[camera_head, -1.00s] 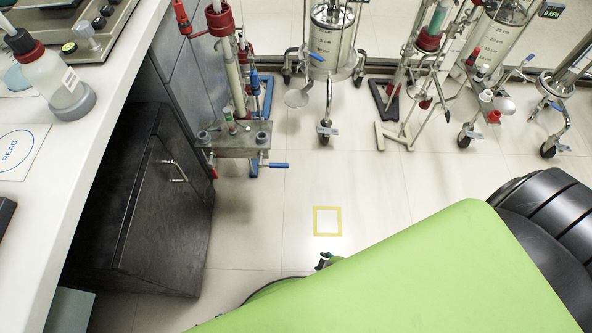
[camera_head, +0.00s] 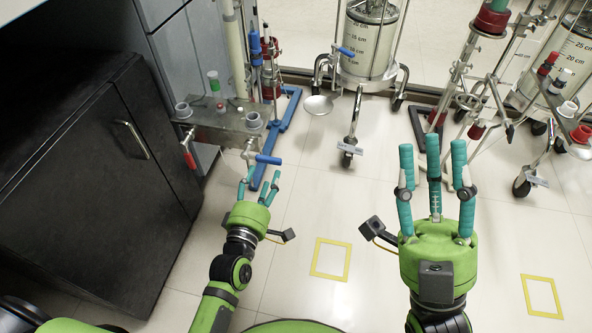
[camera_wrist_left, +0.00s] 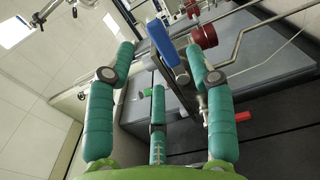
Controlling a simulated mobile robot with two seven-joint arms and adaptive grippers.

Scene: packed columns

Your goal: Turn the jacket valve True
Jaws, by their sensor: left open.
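A small valve with a blue lever handle (camera_head: 268,159) projects from the front of a metal shelf on the column rig. No label shows which valve is the jacket valve. My left gripper (camera_head: 259,182) is open and empty, just below and in front of the blue handle. In the left wrist view the blue handle (camera_wrist_left: 162,42) shows above and between the spread teal fingers (camera_wrist_left: 158,95); I cannot tell whether they touch. A red valve handle (camera_head: 189,159) hangs at the shelf's left. My right gripper (camera_head: 433,160) is open and empty above the floor.
A black cabinet (camera_head: 75,170) stands close at left. A blue base frame (camera_head: 280,135) lies under the rig. A wheeled glass vessel (camera_head: 369,45) and other stands line the back. Yellow floor squares (camera_head: 330,259) mark clear floor at the centre and right.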

